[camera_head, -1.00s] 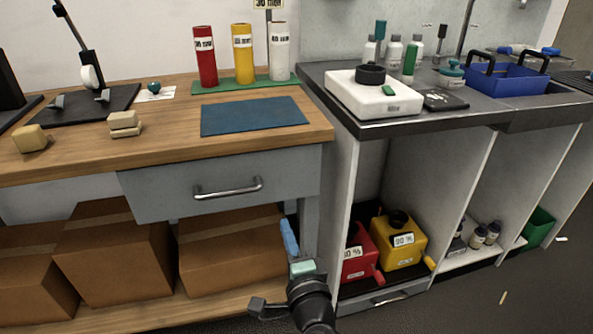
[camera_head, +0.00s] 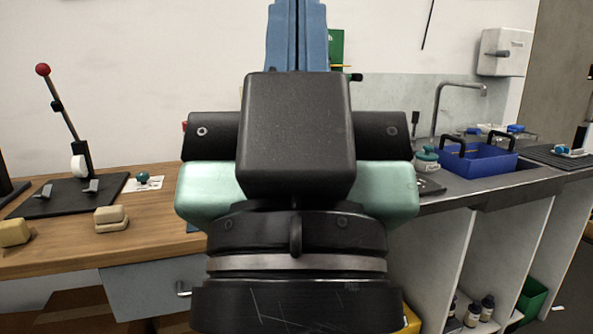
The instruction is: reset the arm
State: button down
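My gripper (camera_head: 297,35) fills the middle of the head view, raised close in front of the camera. Its black wrist and pale green hand body (camera_head: 205,190) face me. The two blue fingers point up and lie side by side with only a thin seam between them, so they look shut. Their tips are cut off by the top edge, and nothing held shows. The hand hides the middle of the bench and most of the things behind it.
On the wooden bench (camera_head: 60,240) at left stand a lever stand (camera_head: 68,120) and beige blocks (camera_head: 111,218). At right, a blue crate (camera_head: 480,160) stands by the sink tap (camera_head: 437,105). Open shelves below hold small bottles (camera_head: 487,310) and a green bin (camera_head: 532,298).

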notch_tip(320, 180, up, 26)
jog(key=p, duration=2.4)
jog(key=shift+w+r, duration=0.1)
